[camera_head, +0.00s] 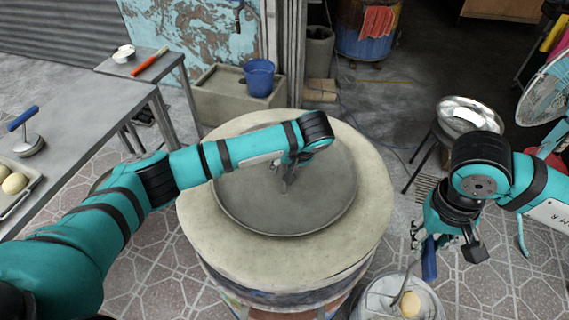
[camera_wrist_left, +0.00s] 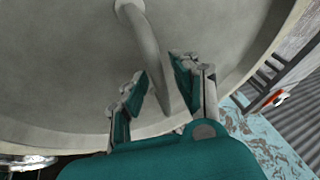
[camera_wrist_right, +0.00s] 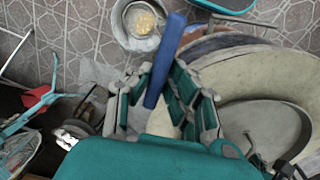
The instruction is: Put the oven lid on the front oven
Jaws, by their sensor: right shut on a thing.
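The oven lid (camera_head: 320,210) is a round, dark grey disc with a raised rim, lying flat on the pale top of the front oven (camera_head: 225,245). In the left wrist view the lid (camera_wrist_left: 70,60) fills the picture, and its curved bar handle (camera_wrist_left: 145,40) runs between my fingers. My left gripper (camera_head: 287,183) is low over the lid's middle; its fingers (camera_wrist_left: 158,72) are apart and I see no firm contact with the handle. My right gripper (camera_head: 430,243) is shut on the blue handle (camera_wrist_right: 165,60) of a metal tool, right of the oven.
A pale bucket (camera_head: 375,302) with a round, bread-like piece (camera_head: 410,304) stands below my right gripper. A metal bowl (camera_head: 465,115) on a stand and a fan (camera_head: 545,90) are at the right. A table (camera_head: 80,110) with dough is at the left. A blue bucket (camera_head: 259,78) stands behind the oven.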

